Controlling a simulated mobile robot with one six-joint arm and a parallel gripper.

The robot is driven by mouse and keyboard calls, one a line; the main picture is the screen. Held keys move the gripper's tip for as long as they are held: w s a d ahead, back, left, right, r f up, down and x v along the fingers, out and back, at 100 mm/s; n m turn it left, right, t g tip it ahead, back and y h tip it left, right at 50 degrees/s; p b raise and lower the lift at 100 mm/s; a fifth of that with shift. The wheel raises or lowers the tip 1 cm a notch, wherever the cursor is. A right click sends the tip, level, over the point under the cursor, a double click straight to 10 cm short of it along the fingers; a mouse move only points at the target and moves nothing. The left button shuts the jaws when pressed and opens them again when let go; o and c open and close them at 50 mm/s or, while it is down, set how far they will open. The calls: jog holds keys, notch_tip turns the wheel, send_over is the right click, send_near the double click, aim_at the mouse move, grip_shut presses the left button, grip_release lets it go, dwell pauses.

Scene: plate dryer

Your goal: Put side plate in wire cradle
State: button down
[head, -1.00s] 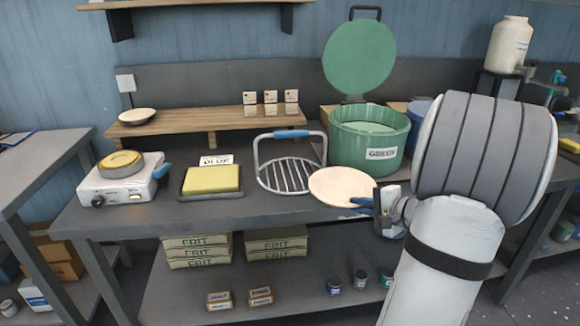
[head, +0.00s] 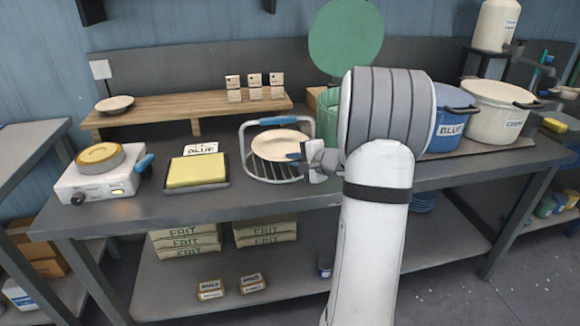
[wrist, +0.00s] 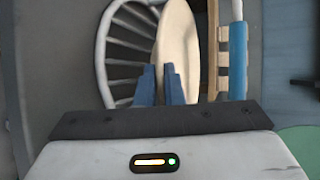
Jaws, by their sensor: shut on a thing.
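The side plate (head: 278,145) is a pale cream disc, held by its right edge in my gripper (head: 300,154). In the head view it overlaps the wire cradle (head: 246,160), a grey wire frame with a blue handle (head: 280,120). In the wrist view the blue fingers (wrist: 160,86) are shut on the near edge of the plate (wrist: 178,45), and the cradle's curved wires (wrist: 104,60) show to its left. The plate appears over the cradle; whether it touches the wires I cannot tell. My arm hides the area right of the cradle.
A yellow sponge (head: 198,171) on a dark tray and a white burner (head: 100,184) stand left of the cradle. A wooden shelf (head: 190,113) is behind. A green pot (head: 328,115), partly hidden, a blue pot (head: 449,130) and a cream pot (head: 500,112) stand to the right.

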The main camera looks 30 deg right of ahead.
aim_at(291, 177)
jog(key=shift+w+a, duration=0.2)
jog(key=shift+w, duration=0.45)
jog(key=shift+f, duration=1.65)
jog(key=shift+f+b, duration=0.2)
jog(key=shift+b, duration=0.1)
jog(key=c, duration=1.8)
grip_release()
jog(key=shift+r, duration=0.15)
